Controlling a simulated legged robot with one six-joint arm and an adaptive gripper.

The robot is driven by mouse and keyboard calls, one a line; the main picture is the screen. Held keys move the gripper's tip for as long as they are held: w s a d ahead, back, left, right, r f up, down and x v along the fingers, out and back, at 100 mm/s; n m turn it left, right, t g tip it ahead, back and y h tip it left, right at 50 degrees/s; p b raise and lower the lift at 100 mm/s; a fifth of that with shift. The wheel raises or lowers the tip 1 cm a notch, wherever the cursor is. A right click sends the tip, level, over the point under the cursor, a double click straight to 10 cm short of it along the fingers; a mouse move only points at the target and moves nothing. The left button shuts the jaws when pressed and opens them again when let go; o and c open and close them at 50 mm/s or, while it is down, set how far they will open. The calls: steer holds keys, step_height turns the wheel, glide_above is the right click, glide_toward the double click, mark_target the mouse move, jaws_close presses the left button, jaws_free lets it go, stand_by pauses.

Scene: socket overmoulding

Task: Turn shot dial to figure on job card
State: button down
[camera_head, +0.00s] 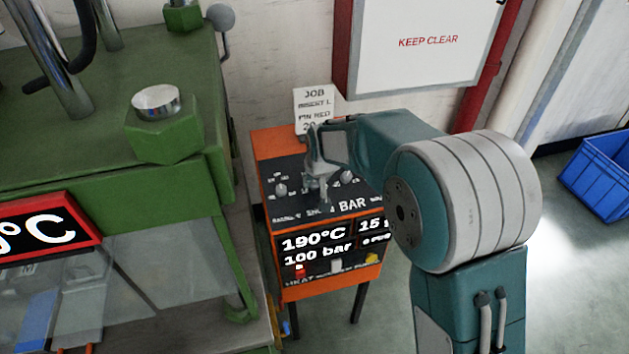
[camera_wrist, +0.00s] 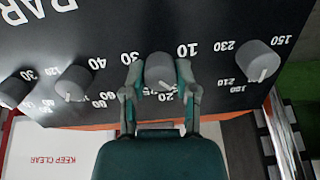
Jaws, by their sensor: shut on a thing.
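The shot dial (camera_wrist: 159,68) is a grey round knob on the dark panel, with 10, 20 and 30 printed around it; its pale pointer mark sits near the 20, though exact alignment is hard to judge. My gripper (camera_wrist: 158,76) is closed around this knob, one finger on each side. In the head view my gripper (camera_head: 317,172) reaches down onto the panel top and covers the knob.
The orange cabinet's display (camera_head: 315,246) reads 190°C, 100 bar and a cut-off 15. A green press (camera_head: 170,200) stands close at left; a blue crate (camera_head: 600,175) is at right.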

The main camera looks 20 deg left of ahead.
steer(key=shift+m, duration=0.3)
steer(key=m, duration=0.3)
steer(key=shift+s+f, duration=0.1)
steer(key=shift+m, duration=1.9)
steer(key=shift+c, duration=2)
jaws_free()
steer(key=shift+d+r, duration=0.1)
steer(key=shift+r, duration=0.35)
steer(key=v, duration=1.1)
steer(key=shift+d, duration=0.2)
